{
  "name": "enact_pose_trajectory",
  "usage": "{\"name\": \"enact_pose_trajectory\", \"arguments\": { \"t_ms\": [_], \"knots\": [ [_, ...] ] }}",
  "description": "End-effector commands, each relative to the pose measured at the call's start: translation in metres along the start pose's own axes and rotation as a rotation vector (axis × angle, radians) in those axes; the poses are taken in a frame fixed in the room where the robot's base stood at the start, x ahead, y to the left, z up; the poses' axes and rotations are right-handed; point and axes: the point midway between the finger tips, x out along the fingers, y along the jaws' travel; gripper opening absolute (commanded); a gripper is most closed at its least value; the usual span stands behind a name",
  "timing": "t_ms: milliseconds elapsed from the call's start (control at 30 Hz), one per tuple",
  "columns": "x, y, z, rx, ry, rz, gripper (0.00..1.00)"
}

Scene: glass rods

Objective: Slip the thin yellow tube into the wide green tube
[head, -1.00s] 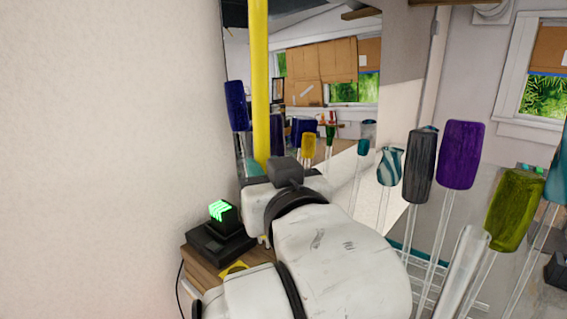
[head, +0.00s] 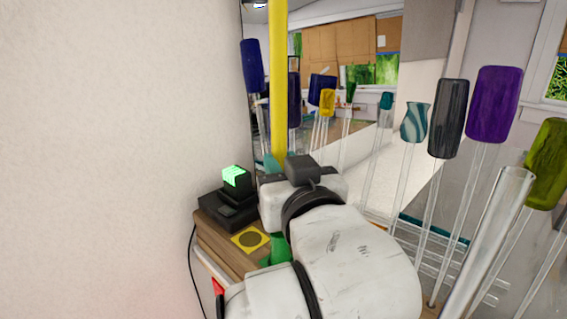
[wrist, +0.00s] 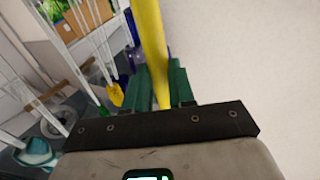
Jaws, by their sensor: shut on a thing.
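The thin yellow tube (head: 278,80) stands nearly upright in the head view, its top running out of the picture. In the wrist view it (wrist: 150,35) passes down between the green fingers of my gripper (wrist: 163,88), which is shut on it. In the head view my wrist covers the fingers and the tube's lower end. A green patch (head: 275,250) shows below my wrist, beside the wooden block; it may be the wide green tube, but too little shows to tell.
A wooden block (head: 212,240) holds a black device (head: 235,182) with a lit green top and a yellow square (head: 250,238) with a dark circle. A pale wall (head: 110,150) closes the left. Several clear rods with coloured heads, one purple (head: 494,103), stand at right.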

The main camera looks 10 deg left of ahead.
Motion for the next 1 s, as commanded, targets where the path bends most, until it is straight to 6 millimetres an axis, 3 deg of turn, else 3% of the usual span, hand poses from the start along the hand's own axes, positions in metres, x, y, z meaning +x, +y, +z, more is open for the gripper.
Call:
{"name": "enact_pose_trajectory", "arguments": {
  "t_ms": [1000],
  "knots": [
    [0.0,0.0,0.074,0.0,0.0,0.001,0.0]
  ]
}}
